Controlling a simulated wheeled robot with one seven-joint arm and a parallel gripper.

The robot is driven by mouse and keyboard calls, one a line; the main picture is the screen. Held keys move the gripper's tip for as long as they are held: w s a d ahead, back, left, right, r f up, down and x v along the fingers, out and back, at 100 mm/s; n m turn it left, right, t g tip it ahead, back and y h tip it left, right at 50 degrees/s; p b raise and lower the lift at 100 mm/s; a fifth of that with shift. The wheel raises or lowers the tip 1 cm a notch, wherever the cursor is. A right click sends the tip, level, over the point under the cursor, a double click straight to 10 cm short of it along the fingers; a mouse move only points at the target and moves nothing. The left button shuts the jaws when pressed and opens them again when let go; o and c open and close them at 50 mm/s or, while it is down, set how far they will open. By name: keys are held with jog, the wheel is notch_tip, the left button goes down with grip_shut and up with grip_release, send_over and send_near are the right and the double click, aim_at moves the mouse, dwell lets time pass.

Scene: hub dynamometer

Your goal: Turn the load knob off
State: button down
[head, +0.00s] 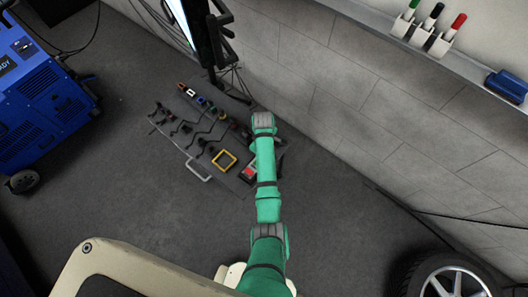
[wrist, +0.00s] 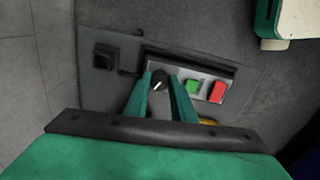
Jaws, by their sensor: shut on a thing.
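The load knob (wrist: 158,83) is a small round black knob with a white pointer line. It sits on a grey control panel (wrist: 180,66) in the wrist view, and the line slants up to the right. My gripper (wrist: 161,82) has its two green fingers around the knob, one on each side, shut on it. A green button (wrist: 193,83) and a red button (wrist: 217,92) are just right of the knob. In the head view my green arm reaches over the panel area, and the gripper and knob are hidden.
In the head view a dark bench top (head: 178,135) holds several tools and a yellow frame (head: 223,160). A blue machine (head: 38,90) stands left, a wheel (head: 455,284) lower right. A brick wall (head: 350,100) runs along the right. Grey floor is clear lower left.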

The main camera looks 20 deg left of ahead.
jog(key=shift+n, duration=0.5)
jog(key=c, duration=1.5)
grip_release()
jog(key=shift+r, duration=0.1)
notch_tip(320, 180, up, 11)
jog(key=shift+s+f, duration=0.15)
jog(key=shift+f, duration=0.05)
jog(key=shift+f, duration=0.1)
